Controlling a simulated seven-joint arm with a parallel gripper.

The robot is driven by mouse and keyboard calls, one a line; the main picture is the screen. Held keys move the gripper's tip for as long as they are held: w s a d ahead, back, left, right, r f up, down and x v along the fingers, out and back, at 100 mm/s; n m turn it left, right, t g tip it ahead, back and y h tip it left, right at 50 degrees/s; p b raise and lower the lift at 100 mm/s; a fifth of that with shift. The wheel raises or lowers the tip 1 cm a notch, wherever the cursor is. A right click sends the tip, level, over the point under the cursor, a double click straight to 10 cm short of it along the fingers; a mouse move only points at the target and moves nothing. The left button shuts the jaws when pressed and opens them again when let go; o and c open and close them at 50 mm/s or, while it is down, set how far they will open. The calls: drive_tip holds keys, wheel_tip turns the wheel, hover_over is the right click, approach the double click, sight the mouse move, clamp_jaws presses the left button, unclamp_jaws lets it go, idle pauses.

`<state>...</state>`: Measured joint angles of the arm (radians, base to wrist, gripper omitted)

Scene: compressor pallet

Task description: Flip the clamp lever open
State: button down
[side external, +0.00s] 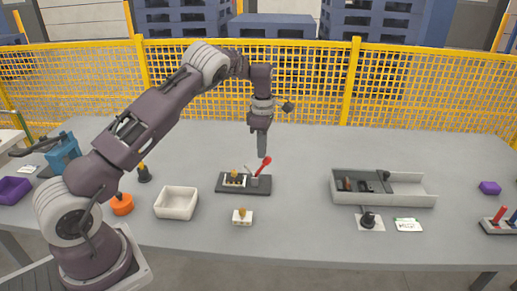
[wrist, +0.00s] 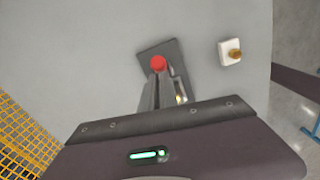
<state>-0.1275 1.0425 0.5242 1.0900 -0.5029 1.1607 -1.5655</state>
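The clamp lever (side external: 266,162) has a red knob and rises at a tilt from a dark base plate (side external: 226,190) on the table. In the wrist view its red knob (wrist: 158,63) shows just past my fingertips, and the fingers hide most of the lever's shaft. My gripper (side external: 262,154) points down over the clamp, its tips close to the red knob. Whether they touch it I cannot tell. In the wrist view the fingers (wrist: 157,80) look close together, with nothing visible held between them.
A white block with a brass knob (side external: 242,216) lies in front of the plate. A white bin (side external: 177,203) stands to the left, beside an orange object (side external: 122,204). A grey tray (side external: 400,198) stands to the right. A yellow mesh fence (side external: 310,85) runs behind the table.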

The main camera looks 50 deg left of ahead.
drive_tip(key=shift+w+d+f, duration=0.15)
drive_tip(key=shift+w+d, duration=0.2)
drive_tip(key=shift+d, duration=0.35)
wheel_tip(320, 180, up, 12)
drive_tip(key=a, duration=0.2)
drive_tip(key=shift+w+f, duration=0.1)
idle(0.4)
